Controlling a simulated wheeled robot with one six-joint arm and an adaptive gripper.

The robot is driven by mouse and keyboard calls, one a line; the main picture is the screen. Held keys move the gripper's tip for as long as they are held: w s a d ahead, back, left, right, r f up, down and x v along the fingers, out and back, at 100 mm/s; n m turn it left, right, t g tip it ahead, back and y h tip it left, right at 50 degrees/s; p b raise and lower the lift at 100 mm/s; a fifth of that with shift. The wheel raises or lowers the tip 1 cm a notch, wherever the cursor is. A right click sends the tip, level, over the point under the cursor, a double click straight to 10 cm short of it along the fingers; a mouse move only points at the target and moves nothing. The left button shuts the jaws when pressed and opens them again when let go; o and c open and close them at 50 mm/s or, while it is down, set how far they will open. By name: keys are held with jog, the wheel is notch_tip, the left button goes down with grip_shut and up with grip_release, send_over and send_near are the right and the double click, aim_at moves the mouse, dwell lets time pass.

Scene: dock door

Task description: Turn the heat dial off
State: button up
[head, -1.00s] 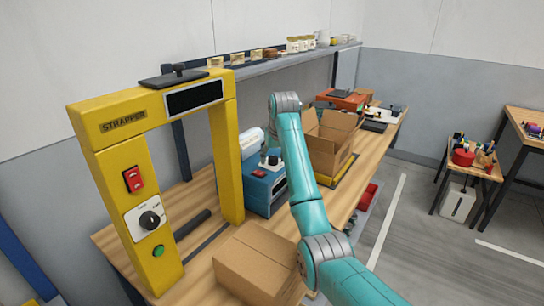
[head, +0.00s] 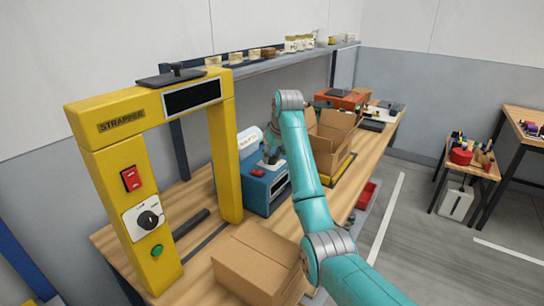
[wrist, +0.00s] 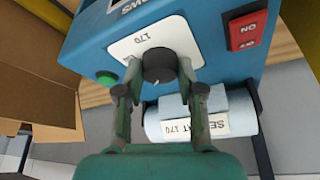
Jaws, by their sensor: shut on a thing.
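The heat dial (wrist: 158,66) is a dark round knob on a white plate marked 170, on the blue sealer (wrist: 205,60). In the wrist view my gripper (wrist: 158,76) has a finger on either side of the knob and is shut on it. The knob's pointer cannot be made out. In the head view the blue sealer (head: 265,188) stands on the bench behind the yellow strapper, and my arm partly covers its right side.
The sealer has a red rocker switch (wrist: 248,30) and a green button (wrist: 106,77). The yellow strapper (head: 112,190) has its own black dial (head: 148,219). A closed carton (head: 255,262) lies in front, and an open carton (head: 330,140) stands behind my arm.

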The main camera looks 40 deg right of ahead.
jog(key=n+y, duration=0.2)
jog(key=n, duration=0.3)
jog(key=shift+d+n, duration=0.1)
jog(key=shift+n, duration=0.2)
jog(key=shift+n+g+y, duration=0.7)
jog(key=shift+n+y, duration=0.1)
jog(key=shift+n, duration=1.3)
jog(key=shift+f, duration=0.1)
jog(key=o, duration=1.1)
jog(key=shift+o, duration=0.2)
